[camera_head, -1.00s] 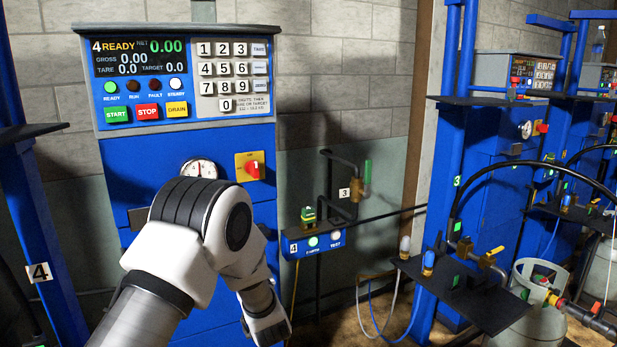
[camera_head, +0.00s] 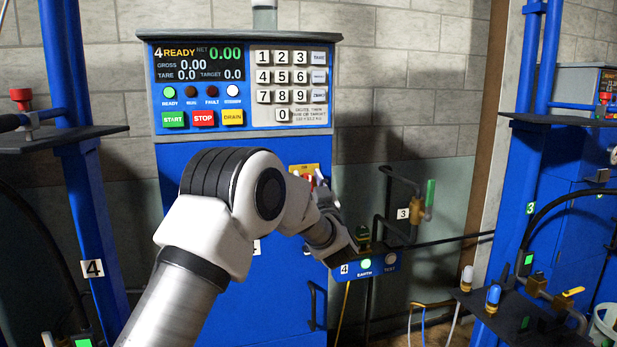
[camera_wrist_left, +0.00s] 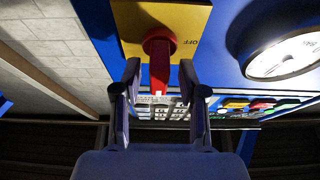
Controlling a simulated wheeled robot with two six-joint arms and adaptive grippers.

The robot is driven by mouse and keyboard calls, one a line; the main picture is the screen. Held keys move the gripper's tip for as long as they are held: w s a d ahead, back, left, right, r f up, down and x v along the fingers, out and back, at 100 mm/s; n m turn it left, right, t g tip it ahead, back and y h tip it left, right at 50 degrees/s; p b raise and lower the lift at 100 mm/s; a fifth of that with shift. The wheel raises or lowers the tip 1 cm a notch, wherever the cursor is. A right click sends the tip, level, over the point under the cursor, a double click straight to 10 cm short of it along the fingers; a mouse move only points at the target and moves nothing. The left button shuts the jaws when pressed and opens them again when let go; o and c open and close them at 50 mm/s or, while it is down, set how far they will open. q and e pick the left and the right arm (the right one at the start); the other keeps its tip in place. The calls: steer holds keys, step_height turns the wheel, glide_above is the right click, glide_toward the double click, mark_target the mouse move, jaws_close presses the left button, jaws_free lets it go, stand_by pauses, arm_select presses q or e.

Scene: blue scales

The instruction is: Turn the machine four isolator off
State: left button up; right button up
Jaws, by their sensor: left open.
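The machine four isolator has a red handle (camera_wrist_left: 159,62) on a yellow plate (camera_wrist_left: 192,22) with "OFF" lettering at its right in the left wrist view. In the head view the yellow plate (camera_head: 303,168) shows on the blue cabinet's front below the panel, and the handle is partly hidden by my gripper. My left gripper (camera_head: 319,184) is at the isolator. In the left wrist view its two fingers (camera_wrist_left: 160,72) are open, one on each side of the handle, with gaps showing. My right gripper is not in view.
Above the isolator is the machine four panel (camera_head: 240,85), with its display reading "4 READY" and a keypad. A round gauge (camera_wrist_left: 285,55) lies beside the plate in the wrist view. A small blue box (camera_head: 365,266) with a lit green button stands below right of my gripper.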

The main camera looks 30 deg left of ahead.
arm_select(q)
steer(key=shift+a+r, duration=0.15)
steer(key=shift+w, duration=0.2)
jaws_close()
